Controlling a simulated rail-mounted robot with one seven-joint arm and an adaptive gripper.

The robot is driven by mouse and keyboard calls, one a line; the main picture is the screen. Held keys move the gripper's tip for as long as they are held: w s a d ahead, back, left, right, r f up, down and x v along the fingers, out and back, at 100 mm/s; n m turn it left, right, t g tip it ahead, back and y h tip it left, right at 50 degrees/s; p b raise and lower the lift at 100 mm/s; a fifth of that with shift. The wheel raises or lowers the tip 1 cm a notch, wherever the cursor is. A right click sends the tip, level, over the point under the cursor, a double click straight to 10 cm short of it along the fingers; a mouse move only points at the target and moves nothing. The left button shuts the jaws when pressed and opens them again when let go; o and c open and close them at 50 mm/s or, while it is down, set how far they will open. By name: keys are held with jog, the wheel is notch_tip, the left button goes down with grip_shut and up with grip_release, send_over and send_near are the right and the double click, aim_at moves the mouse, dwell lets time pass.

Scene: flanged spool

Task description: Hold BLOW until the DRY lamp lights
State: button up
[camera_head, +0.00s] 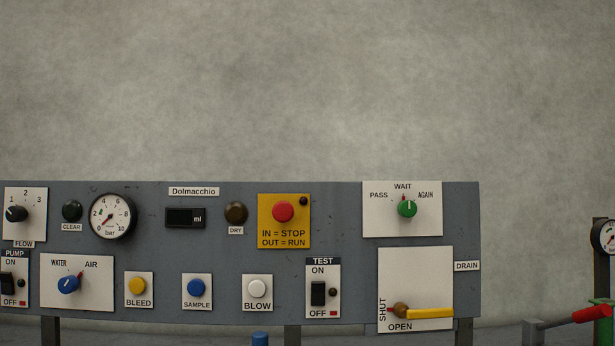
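The white round BLOW button (257,288) sits on a white plate in the lower row of the grey panel. Nothing touches it. The DRY lamp (236,212) is a dark brown dome above and left of it, and it looks unlit. The WATER/AIR knob (68,284) is blue, with its red-tipped pointer turned toward AIR. My gripper is not in view.
The panel (345,215) also carries a red stop button (283,211), a green knob (407,208) at WAIT, a TEST switch (318,293) and a yellow drain lever (430,313) lying horizontal near OPEN. A red-handled lever (590,314) stands at right. The space before BLOW looks clear.

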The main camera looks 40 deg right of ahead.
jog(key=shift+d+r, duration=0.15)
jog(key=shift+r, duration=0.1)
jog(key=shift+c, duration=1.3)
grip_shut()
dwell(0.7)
